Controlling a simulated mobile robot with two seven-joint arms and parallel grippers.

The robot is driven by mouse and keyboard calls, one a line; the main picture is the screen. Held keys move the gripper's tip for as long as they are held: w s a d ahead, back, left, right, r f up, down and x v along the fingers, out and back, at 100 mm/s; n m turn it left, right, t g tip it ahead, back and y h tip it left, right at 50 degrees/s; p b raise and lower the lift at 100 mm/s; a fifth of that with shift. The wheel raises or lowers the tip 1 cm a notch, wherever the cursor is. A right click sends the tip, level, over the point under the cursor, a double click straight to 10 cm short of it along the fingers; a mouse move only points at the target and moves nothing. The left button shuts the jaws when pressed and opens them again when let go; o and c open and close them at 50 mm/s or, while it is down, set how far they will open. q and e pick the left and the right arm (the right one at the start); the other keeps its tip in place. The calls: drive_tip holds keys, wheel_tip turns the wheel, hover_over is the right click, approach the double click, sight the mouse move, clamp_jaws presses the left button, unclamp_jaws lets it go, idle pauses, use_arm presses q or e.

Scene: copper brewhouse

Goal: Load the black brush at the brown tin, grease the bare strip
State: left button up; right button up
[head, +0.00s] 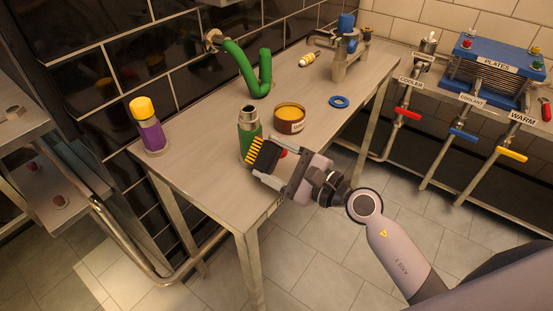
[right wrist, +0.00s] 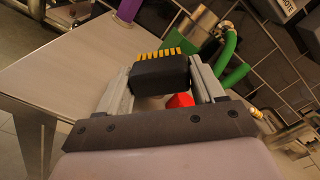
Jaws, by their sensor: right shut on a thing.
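My right gripper (head: 273,168) is shut on the black brush (head: 262,155), a dark block with yellow bristles. The right wrist view shows the brush (right wrist: 160,74) between both fingers, bristles pointing away from me. The brown tin (head: 289,125), open with yellow grease inside, stands on the steel table, behind and right of the brush. A green cylinder with a bare steel neck (head: 249,117) stands just behind the brush, partly hidden by it. I cannot tell whether this neck is the bare strip. The bristles' load is too small to tell. My left gripper is out of view.
A purple bottle with yellow cap (head: 151,134) stands at the table's left. A green hose (head: 264,75), blue ring (head: 339,101) and blue-topped pump (head: 340,66) are farther back. A red part (right wrist: 180,100) shows behind the brush. The table's front edge lies beneath my gripper.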

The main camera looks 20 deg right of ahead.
drive_tip(key=shift+x, duration=0.95)
drive_tip(key=shift+d, duration=0.1)
idle(0.4)
drive_tip(key=shift+w+d+f+b, duration=0.1)
drive_tip(key=shift+w+d+b, duration=0.8)
drive_tip(key=shift+w+d, duration=0.4)
drive_tip(key=shift+d, duration=0.2)
drive_tip(key=shift+a, duration=0.1)
